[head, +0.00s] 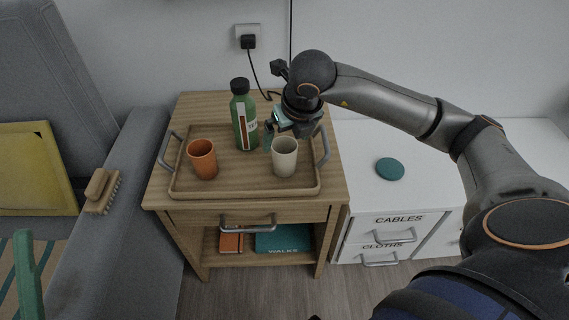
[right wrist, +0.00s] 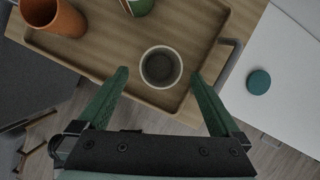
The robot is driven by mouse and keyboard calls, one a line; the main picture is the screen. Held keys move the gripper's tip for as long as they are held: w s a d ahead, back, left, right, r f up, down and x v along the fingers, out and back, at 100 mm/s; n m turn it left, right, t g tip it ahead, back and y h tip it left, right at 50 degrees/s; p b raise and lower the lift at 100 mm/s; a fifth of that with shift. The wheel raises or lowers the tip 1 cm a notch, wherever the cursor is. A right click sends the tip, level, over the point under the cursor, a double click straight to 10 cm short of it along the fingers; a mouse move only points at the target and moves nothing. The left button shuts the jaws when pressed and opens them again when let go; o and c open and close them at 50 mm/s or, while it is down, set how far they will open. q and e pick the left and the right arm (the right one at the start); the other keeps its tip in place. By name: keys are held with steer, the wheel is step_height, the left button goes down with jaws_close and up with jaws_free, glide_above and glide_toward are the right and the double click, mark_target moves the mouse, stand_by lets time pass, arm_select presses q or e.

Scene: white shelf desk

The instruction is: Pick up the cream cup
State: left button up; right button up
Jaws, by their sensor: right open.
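The cream cup (head: 284,157) stands upright on the right part of a wooden tray (head: 240,190). In the right wrist view the cup (right wrist: 161,67) shows from above, its dark inside open to the camera. My right gripper (head: 279,132) is just behind and above the cup in the head view. In the right wrist view its two green fingers (right wrist: 160,78) are spread wide, one to each side of the cup, with gaps between them and the cup. It is empty. My left gripper is not in view.
On the tray, an orange cup (head: 203,159) stands left and a green bottle (head: 243,114) stands behind, between the cups. The tray has raised metal handles (head: 322,146). A white drawer unit (head: 400,210) with a teal disc (head: 390,169) is at the right. A brush (head: 101,191) lies on the sofa arm.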

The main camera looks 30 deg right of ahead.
mark_target(285, 144)
steer(key=x, duration=0.3)
steer(key=shift+f+b, duration=0.1)
steer(key=shift+b, duration=0.2)
steer(key=b+x, duration=0.2)
steer(key=x, duration=0.3)
steer(key=shift+f, duration=0.25)
steer(key=shift+r, duration=0.1)
steer(key=c, duration=1.5)
